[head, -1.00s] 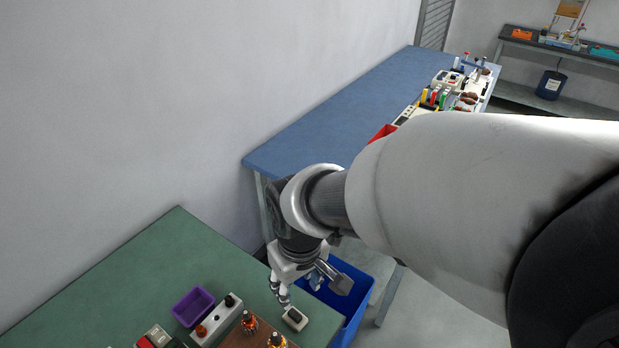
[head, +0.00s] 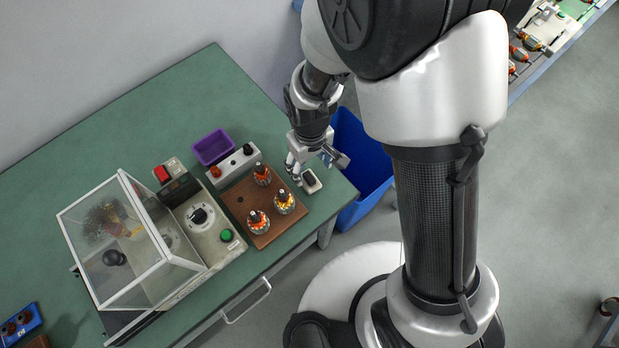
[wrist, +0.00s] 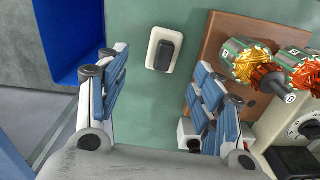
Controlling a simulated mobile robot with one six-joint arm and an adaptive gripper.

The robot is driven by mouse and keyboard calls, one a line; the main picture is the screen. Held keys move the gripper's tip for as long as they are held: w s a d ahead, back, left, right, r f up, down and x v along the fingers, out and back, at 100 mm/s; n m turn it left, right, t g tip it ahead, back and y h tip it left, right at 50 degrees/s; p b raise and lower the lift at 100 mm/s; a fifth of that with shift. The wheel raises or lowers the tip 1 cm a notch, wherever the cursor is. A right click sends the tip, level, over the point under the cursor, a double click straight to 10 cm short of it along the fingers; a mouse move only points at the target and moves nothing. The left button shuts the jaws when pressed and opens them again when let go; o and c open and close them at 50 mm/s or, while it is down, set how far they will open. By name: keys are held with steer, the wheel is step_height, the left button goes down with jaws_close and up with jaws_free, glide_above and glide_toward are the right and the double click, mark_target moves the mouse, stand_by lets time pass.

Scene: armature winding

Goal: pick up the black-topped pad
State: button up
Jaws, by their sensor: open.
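The black-topped pad (head: 311,181) is a small white block with a black top, lying on the green table near its right edge in the head view. In the wrist view the pad (wrist: 163,50) lies beyond the fingertips, between the lines of the two fingers and apart from both. My gripper (wrist: 154,75) is open and empty, its blue-padded fingers wide apart. In the head view my gripper (head: 297,172) is just left of and above the pad; part of it is hidden by the wrist.
A brown board (head: 240,207) with three wound armatures stands close left of the pad. A white box with knobs (head: 233,166) and a purple bin (head: 213,147) are behind it. A blue bin (head: 364,167) stands beyond the table edge. A clear-covered machine (head: 130,240) sits further left.

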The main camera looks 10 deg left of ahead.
mark_target(309, 177)
steer(key=f+b, duration=0.1)
steer(key=f, duration=0.3)
steer(key=f+b, duration=0.1)
steer(key=f, duration=0.1)
steer(key=shift+s+f+b, duration=0.25)
steer(key=shift+f+b, duration=0.05)
steer(key=shift+b, duration=0.05)
steer(key=shift+r, duration=0.1)
steer(key=shift+c, duration=0.6)
steer(key=c, duration=1)
steer(key=shift+r, duration=0.1)
step_height(309, 177, up, 20)
steer(key=p, duration=0.7)
